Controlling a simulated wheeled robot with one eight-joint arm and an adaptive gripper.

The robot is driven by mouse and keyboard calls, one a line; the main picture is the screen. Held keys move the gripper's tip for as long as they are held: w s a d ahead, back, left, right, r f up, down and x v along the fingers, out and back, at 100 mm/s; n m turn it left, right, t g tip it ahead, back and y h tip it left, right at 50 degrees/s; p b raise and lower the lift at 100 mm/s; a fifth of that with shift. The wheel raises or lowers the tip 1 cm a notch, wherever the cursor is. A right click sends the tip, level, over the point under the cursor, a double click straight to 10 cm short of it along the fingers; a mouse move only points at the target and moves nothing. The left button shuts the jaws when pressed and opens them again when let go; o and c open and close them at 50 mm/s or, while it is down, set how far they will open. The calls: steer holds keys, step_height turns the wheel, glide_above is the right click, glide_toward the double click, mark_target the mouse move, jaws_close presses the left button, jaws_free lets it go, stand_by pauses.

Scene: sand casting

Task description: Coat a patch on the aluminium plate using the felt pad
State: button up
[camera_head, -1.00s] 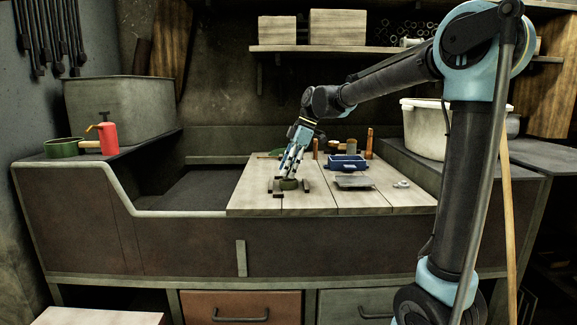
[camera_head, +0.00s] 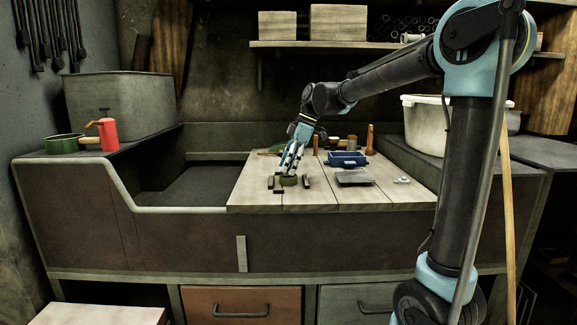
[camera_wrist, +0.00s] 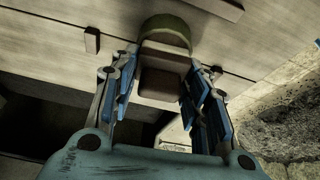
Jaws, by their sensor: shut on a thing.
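The felt pad (camera_head: 289,181) appears as a round olive disc with a brown block-shaped grip, low at the wooden board's front left. In the wrist view the olive disc (camera_wrist: 167,30) lies beyond the brown grip (camera_wrist: 160,83), which sits between the fingers. My gripper (camera_head: 290,168) is shut on this pad from above; its fingers also show in the wrist view (camera_wrist: 160,72). I cannot tell whether the pad touches the board. The aluminium plate (camera_head: 355,179) seems to be the flat grey piece on the board, right of my gripper.
Short dark bars (camera_head: 306,181) flank the pad. A blue tray (camera_head: 347,158) stands behind the plate, with upright brown handles (camera_head: 370,139) nearby. Small light pieces (camera_head: 402,181) lie to the right. The wooden board (camera_head: 310,201) is clear in front; a dark recess (camera_head: 195,186) is left.

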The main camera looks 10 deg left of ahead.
steer(key=shift+f, duration=0.4)
stand_by(1.3)
steer(key=shift+r, duration=3.55)
steer(key=shift+w+d, duration=0.1)
steer(key=shift+d, duration=0.05)
